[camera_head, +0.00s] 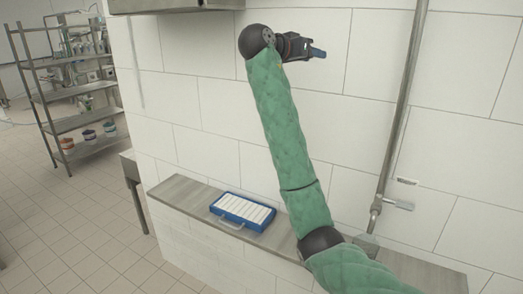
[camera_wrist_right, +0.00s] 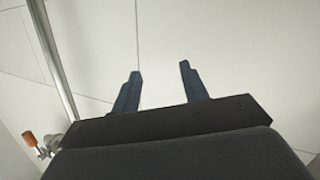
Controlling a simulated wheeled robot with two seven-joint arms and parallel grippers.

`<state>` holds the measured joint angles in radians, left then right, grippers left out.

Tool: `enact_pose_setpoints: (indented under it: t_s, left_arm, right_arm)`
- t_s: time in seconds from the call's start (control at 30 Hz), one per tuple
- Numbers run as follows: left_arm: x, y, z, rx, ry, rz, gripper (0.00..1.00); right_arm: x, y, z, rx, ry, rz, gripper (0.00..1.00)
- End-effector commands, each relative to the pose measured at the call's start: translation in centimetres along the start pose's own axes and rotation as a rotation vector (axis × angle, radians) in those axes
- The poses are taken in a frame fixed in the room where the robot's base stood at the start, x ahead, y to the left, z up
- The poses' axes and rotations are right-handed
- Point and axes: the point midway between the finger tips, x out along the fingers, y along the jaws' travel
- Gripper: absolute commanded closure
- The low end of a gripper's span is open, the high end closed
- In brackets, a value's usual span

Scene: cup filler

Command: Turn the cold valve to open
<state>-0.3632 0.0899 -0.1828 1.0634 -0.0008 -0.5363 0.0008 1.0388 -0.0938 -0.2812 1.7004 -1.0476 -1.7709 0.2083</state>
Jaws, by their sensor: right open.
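A metal valve (camera_head: 375,208) with a pale lever (camera_head: 398,204) sits low on the vertical wall pipe, at the right of the head view. I cannot tell whether it is the cold valve. In the right wrist view a valve with an orange handle (camera_wrist_right: 29,139) shows at the far left, beside a pipe. My right gripper (camera_head: 317,52) is raised high against the white wall, left of the pipe and well above the valve. Its two blue fingers (camera_wrist_right: 160,70) are apart with nothing between them. My left gripper is out of view.
A vertical metal pipe (camera_head: 402,100) runs up the tiled wall. A blue case with white rows (camera_head: 232,222) lies on a narrow ledge (camera_head: 178,190) below. A metal shelf rack (camera_head: 72,122) stands at the far left. Open tiled floor (camera_head: 75,225) lies in front.

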Motion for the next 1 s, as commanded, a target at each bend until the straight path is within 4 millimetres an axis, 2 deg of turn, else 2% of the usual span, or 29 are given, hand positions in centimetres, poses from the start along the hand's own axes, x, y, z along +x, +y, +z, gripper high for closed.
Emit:
enact_pose_setpoints:
  t_s: [0.03,0.2,0.4,0.5,0.6,0.73,0.87,1.0]
  left_arm:
    - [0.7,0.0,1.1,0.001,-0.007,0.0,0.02]
    - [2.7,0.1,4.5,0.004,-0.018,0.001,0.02]
    - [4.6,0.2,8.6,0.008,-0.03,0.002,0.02]
    - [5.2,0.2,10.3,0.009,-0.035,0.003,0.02]
    - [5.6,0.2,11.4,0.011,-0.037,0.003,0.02]
    - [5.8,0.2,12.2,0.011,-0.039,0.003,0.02]
    - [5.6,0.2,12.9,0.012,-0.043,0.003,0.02]
    - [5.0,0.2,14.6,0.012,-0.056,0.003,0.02]
  right_arm:
    - [-1.0,0.7,-2.5,0.023,0.018,0.018,0.56]
    - [-4.4,3.4,-9.6,0.099,0.07,0.089,0.56]
    - [-8.8,7.2,-17.1,0.189,0.129,0.172,0.56]
    - [-10.8,8.9,-19.9,0.228,0.151,0.206,0.56]
    - [-12.3,10.2,-21.8,0.255,0.167,0.23,0.56]
    - [-13.2,11.0,-23.0,0.272,0.176,0.246,0.56]
    - [-13.0,11.3,-23.4,0.276,0.178,0.25,0.56]
    - [-11.9,11.7,-23.7,0.275,0.177,0.251,0.56]
